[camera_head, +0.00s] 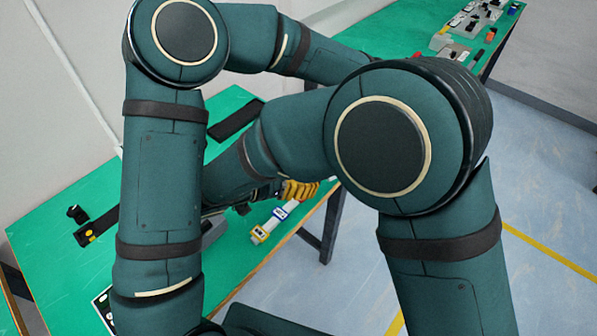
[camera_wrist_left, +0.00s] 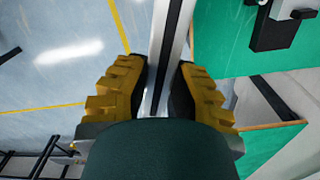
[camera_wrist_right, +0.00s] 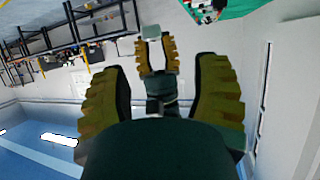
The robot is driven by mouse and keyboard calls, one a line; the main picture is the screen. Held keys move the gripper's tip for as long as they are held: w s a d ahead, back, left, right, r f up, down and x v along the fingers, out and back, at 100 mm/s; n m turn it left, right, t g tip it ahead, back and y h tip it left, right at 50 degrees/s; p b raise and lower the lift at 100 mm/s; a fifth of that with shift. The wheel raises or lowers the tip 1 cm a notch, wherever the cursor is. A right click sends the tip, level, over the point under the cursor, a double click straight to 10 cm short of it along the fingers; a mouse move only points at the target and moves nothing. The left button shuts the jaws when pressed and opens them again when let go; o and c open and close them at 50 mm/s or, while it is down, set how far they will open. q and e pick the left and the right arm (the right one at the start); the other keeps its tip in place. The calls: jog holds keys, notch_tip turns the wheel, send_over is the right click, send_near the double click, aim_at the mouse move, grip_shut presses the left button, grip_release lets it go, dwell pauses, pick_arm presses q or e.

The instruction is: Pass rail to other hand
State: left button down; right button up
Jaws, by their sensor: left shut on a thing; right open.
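The rail (camera_wrist_left: 172,45) is a long grey bar with a dark groove. In the left wrist view it runs between the yellow ribbed fingers of my left gripper (camera_wrist_left: 163,92), which is shut on it. In the right wrist view my right gripper (camera_wrist_right: 158,105) is open, with nothing touching its fingers. In the head view, my arms hide most of the hands; one set of yellow fingers shows, and I cannot tell whose.
The green table (camera_head: 60,225) carries a dark block (camera_head: 92,228) and a small black part (camera_head: 77,213). Another green table (camera_head: 400,25) with small parts stands at the back right. Floor at right is clear.

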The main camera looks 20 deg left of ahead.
jog(key=x, duration=1.1)
jog(key=shift+d+r, duration=0.1)
jog(key=shift+d, duration=0.45)
grip_shut()
pick_arm(q)
jog(key=c, duration=0.9)
grip_release()
pick_arm(e)
jog(key=shift+h, duration=0.3)
pick_arm(q)
jog(key=shift+o, duration=0.2)
notch_tip(320, 180, up, 12)
